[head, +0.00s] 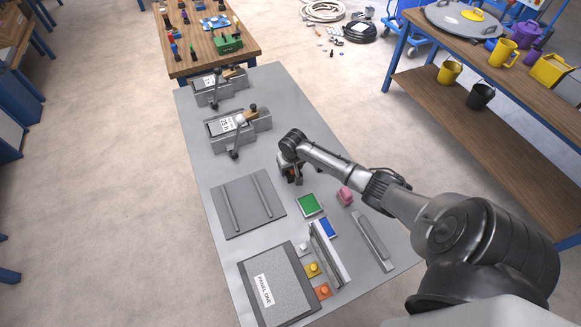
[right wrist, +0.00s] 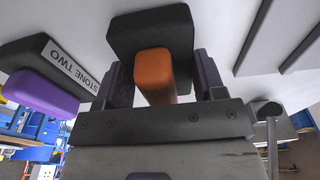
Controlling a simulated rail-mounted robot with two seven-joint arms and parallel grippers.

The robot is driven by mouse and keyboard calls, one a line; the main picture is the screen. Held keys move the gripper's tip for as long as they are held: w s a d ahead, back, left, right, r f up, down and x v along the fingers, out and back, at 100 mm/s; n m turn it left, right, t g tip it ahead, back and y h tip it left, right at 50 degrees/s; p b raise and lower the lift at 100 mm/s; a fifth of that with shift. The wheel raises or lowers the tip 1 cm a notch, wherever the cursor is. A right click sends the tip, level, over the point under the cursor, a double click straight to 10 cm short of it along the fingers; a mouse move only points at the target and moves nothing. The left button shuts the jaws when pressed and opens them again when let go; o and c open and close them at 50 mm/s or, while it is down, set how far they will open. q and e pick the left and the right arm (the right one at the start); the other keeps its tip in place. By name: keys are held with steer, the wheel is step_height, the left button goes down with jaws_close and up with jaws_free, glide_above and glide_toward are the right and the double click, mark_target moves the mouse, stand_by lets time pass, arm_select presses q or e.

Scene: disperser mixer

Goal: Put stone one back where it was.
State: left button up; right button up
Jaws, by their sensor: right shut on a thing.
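My right gripper (head: 291,178) is over the grey bench, right of the railed plate. In the right wrist view its fingers (right wrist: 155,80) are shut on the orange grip of a dark block (right wrist: 150,35), the stone I hold. I see no label on this block, so I cannot read whether it is stone one. A second dark block with a purple grip, labelled STONE TWO (right wrist: 72,62), is at the left of that view, apart from my fingers. I cannot surely match it in the head view. My left gripper is not in view.
The grey bench (head: 185,105) carries a plate with two rails (head: 248,205), a green block (head: 307,204), a pink block (head: 345,196), a blue block (head: 327,228), a bar (head: 371,240), and PANEL ONE (head: 280,285). Two clamp-like fixtures (head: 237,127) stand at the back.

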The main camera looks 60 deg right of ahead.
steer(key=shift+f, duration=0.15)
steer(key=o, duration=1.1)
steer(key=shift+o, duration=0.2)
steer(key=r, duration=0.3)
steer(key=r+p, duration=0.1)
steer(key=r, duration=0.3)
steer(key=s+r+p, duration=0.1)
steer(key=r, duration=0.2)
steer(key=shift+a+r, duration=0.35)
steer(key=shift+r, duration=0.05)
steer(key=shift+s+r, duration=0.1)
steer(key=shift+r, duration=0.6)
